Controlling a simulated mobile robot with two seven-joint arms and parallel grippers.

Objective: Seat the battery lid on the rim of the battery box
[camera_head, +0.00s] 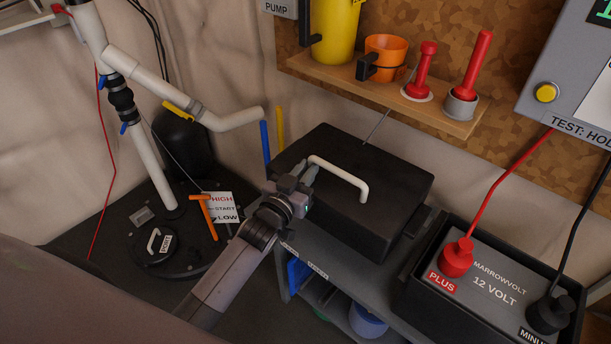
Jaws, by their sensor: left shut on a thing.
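The battery lid (375,205) is a black box-shaped cover with a white bar handle (343,175) on top. It is level, on or just over the grey bench; I cannot tell if it touches. My left gripper (308,178) is shut on the left end of the handle. The open battery box (425,306) is black and stands to the right of the lid. Inside it is the grey battery (492,287), marked 12 VOLT. A red PLUS clamp (456,259) and a black MINUS clamp (549,313) sit on it with cables rising. My right gripper is not in view.
A wooden shelf (388,96) behind holds a yellow jug (335,30), an orange cup (386,58) and red plungers. The red cable (488,200) and black cable rise above the battery box. White pipes (150,83) and a dark tank top stand left.

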